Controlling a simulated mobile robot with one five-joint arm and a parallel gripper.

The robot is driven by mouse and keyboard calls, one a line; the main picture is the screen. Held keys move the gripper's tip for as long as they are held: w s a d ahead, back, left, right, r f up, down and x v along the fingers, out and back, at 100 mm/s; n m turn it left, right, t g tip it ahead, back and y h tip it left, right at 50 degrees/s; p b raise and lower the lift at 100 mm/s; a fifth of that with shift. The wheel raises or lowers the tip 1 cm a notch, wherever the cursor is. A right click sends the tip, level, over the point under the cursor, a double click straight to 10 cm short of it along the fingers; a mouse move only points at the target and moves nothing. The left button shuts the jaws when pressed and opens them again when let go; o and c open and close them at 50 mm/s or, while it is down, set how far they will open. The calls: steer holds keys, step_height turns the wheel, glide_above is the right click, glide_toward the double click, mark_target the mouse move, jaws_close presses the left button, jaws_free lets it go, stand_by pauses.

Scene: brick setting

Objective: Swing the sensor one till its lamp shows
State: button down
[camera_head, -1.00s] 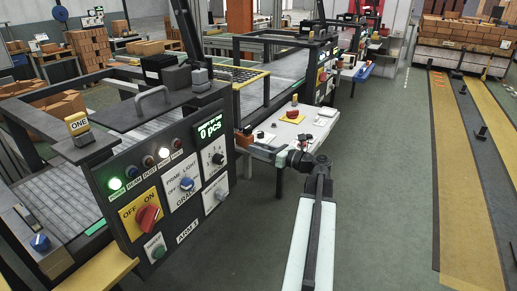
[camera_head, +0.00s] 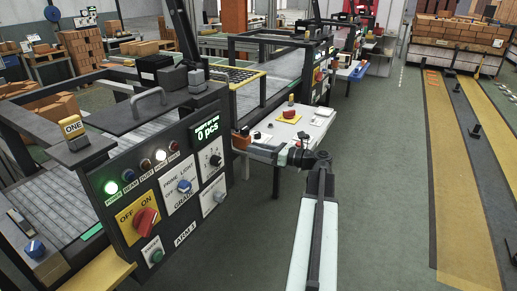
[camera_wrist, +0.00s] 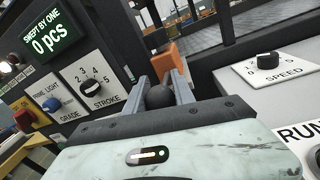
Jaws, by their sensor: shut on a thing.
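The sensor labelled ONE (camera_head: 72,127) has a yellow face and sits on a dark bracket at the left end of the machine frame. Below it, the black control panel (camera_head: 165,195) carries a row of lamps: the power lamp (camera_head: 112,187) is lit green, the beam lamp (camera_head: 130,174) looks dark, and a white lamp (camera_head: 161,155) glows. My gripper (camera_head: 250,148) is right of the panel, well away from sensor ONE. Sensor ONE does not show there.
A white side table (camera_head: 310,130) with knobs stands behind my gripper. The panel's stroke knob (camera_wrist: 92,86) and the speed knob (camera_wrist: 267,61) flank it in the wrist view. A grey head (camera_head: 198,79) stands on the frame's far side.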

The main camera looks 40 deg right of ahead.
steer(key=c, duration=1.1)
jaws_free()
steer(key=shift+s, duration=0.1)
steer(key=shift+o, duration=0.2)
steer(key=v, duration=0.7)
steer(key=shift+s+d, duration=0.15)
steer(key=shift+s, duration=0.15)
